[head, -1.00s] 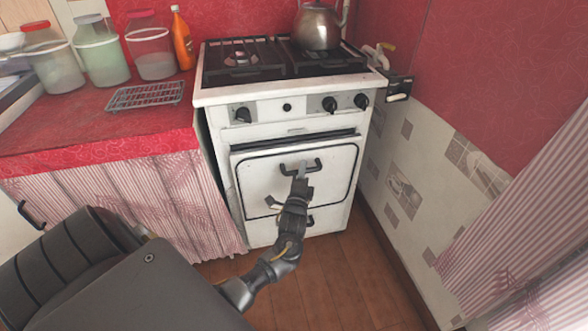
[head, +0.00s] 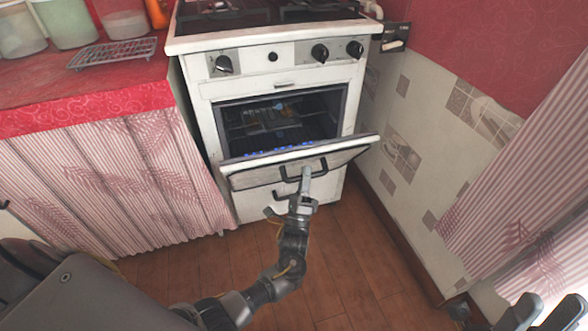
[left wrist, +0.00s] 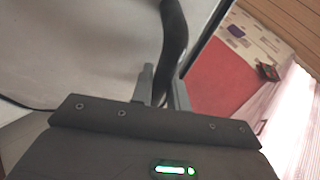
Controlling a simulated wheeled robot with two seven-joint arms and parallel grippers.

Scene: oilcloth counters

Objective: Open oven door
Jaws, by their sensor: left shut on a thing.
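The oven door (head: 258,177) of the white stove is partly open, tilted outward and down, with its top edge away from the frame. Its dark handle (head: 323,167) is on the front face. My left gripper (head: 305,182) is shut on this handle. In the left wrist view the handle (left wrist: 174,35) runs between the two fingers (left wrist: 163,88), with the pale door face (left wrist: 80,50) behind. The oven cavity (head: 262,118) shows a rack and small blue lights low inside. My right gripper (head: 545,312) is at the bottom right corner, empty, its dark fingers apart.
A lower drawer (head: 255,206) sits under the door. A counter with a striped curtain (head: 110,185) stands close on the left, holding jars and a wire rack (head: 112,52). A tiled wall (head: 410,135) is on the right. The wooden floor (head: 345,245) in front is clear.

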